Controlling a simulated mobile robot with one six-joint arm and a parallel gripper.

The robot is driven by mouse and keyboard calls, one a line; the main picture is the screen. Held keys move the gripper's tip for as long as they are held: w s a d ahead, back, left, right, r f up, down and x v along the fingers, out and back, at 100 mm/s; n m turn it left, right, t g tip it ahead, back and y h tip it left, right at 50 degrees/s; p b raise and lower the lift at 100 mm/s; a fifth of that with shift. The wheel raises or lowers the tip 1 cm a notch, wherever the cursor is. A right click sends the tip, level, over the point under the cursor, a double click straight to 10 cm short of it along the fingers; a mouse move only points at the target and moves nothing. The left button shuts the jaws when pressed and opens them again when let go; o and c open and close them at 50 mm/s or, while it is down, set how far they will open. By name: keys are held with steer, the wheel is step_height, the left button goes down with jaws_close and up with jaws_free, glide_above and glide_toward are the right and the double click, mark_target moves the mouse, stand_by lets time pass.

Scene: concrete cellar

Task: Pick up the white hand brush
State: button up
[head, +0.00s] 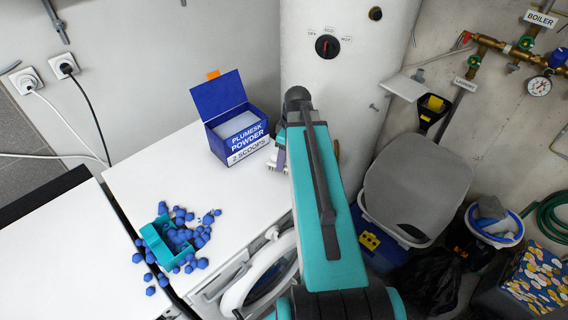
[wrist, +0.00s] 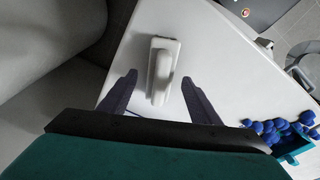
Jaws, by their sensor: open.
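The white hand brush (wrist: 162,72) lies on the white worktop in the wrist view, its handle running up and down the picture. My gripper (wrist: 159,77) is open, with one dark finger on each side of the brush and a gap on both sides. The fingers do not appear to touch it, and I cannot tell their height above the top. In the head view my arm covers most of this spot. Only a small pale and purple-grey bit shows beside the arm, and I cannot tell brush from finger there.
A blue powder box (head: 234,122) with an open lid stands just left of my arm. A teal tray (head: 158,243) with spilled blue balls lies at the front left. The white boiler (head: 345,75) rises close behind. The worktop (head: 140,180) between box and tray is clear.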

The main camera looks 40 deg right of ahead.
steer(key=shift+w+a+f+p, duration=0.1)
steer(key=shift+f+p, duration=0.1)
steer(key=shift+f, duration=0.45)
steer(key=shift+w+a+f+p, duration=0.1)
steer(key=shift+f+p, duration=0.05)
steer(key=shift+f, duration=0.5)
steer(key=c, duration=1.3)
steer(key=shift+r, duration=0.15)
